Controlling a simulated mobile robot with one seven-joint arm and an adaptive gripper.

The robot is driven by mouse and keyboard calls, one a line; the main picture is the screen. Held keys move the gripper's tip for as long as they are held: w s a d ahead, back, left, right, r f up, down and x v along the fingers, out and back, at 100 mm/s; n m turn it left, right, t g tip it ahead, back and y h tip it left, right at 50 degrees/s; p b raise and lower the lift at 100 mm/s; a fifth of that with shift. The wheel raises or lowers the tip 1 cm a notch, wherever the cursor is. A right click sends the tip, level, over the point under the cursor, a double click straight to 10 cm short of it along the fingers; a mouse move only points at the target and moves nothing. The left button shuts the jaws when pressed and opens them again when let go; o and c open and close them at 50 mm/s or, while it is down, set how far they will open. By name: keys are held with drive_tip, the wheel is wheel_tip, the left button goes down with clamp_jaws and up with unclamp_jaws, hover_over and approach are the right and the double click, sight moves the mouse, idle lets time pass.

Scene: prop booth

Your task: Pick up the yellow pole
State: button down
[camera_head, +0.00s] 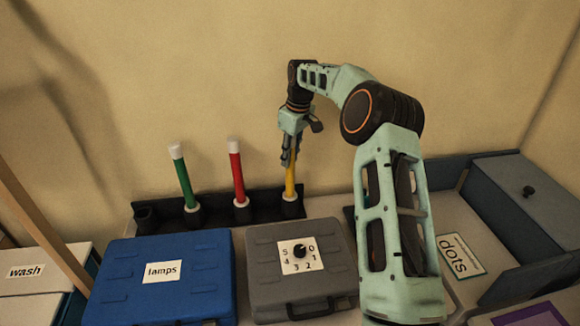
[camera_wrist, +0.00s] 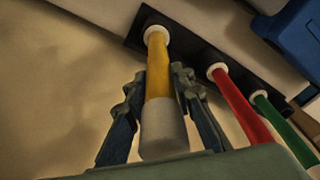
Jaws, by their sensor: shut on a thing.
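The yellow pole (camera_head: 290,182) stands upright in a holder of a black rack (camera_head: 262,201) against the back wall. My gripper (camera_head: 288,160) is at its upper part from above, with the fingers on either side, shut on it. In the wrist view the yellow pole (camera_wrist: 158,72) runs between the two fingers (camera_wrist: 153,85), its pale end near the palm and its other end inside a white ring of the rack. The top of the pole is hidden by my gripper in the head view.
A red pole (camera_head: 236,177) and a green pole (camera_head: 184,181) stand in the same rack to the left. A blue case (camera_head: 160,290) marked "lamps" and a grey case (camera_head: 300,280) with a dial stand in front. A tray (camera_head: 500,235) marked "dots" is at right.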

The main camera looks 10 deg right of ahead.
drive_tip(key=shift+r, duration=0.15)
wheel_tip(320, 180, up, 16)
drive_tip(key=p, duration=0.2)
drive_tip(key=shift+r+p, duration=0.25)
drive_tip(key=shift+p, duration=0.1)
drive_tip(key=shift+r+p, duration=0.3)
drive_tip(key=shift+r, duration=0.4)
